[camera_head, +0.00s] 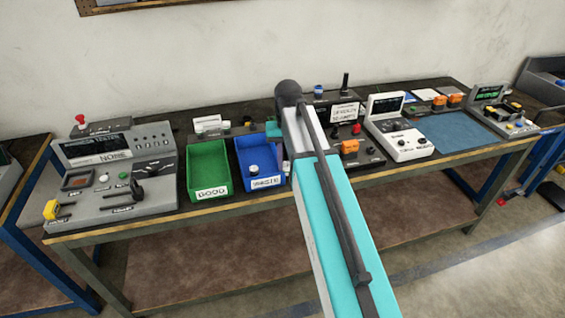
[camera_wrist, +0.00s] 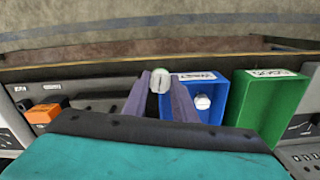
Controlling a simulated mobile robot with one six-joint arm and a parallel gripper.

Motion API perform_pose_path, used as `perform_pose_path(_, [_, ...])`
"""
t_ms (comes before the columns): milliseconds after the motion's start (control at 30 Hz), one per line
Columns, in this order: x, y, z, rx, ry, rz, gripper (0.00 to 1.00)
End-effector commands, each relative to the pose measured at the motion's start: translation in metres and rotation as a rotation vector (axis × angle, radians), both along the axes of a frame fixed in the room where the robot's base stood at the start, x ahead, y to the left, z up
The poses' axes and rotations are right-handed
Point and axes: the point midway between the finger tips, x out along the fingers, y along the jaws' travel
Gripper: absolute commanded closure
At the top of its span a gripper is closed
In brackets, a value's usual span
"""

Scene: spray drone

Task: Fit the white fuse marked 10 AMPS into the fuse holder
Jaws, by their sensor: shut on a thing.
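In the wrist view my gripper (camera_wrist: 160,92) is shut on a small white, rounded piece (camera_wrist: 160,78), perhaps the fuse; no marking on it can be read. It is held between the two grey-purple fingertips, beside the blue bin as pictured. In the head view my arm hides most of the gripper and the held piece. I cannot pick out the fuse holder with certainty in either view.
The green GOOD bin (camera_head: 190,178) is empty. A grey console (camera_head: 80,195) stands at left, a white meter (camera_head: 398,145) at right. The blue mat (camera_head: 455,133) is clear.

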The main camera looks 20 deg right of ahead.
Motion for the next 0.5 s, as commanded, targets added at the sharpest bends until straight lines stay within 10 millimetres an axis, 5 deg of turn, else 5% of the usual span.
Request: perform_pose_path(500, [-0.011,-0.016,-0.015,0.0,-0.001,-0.585,1.0])
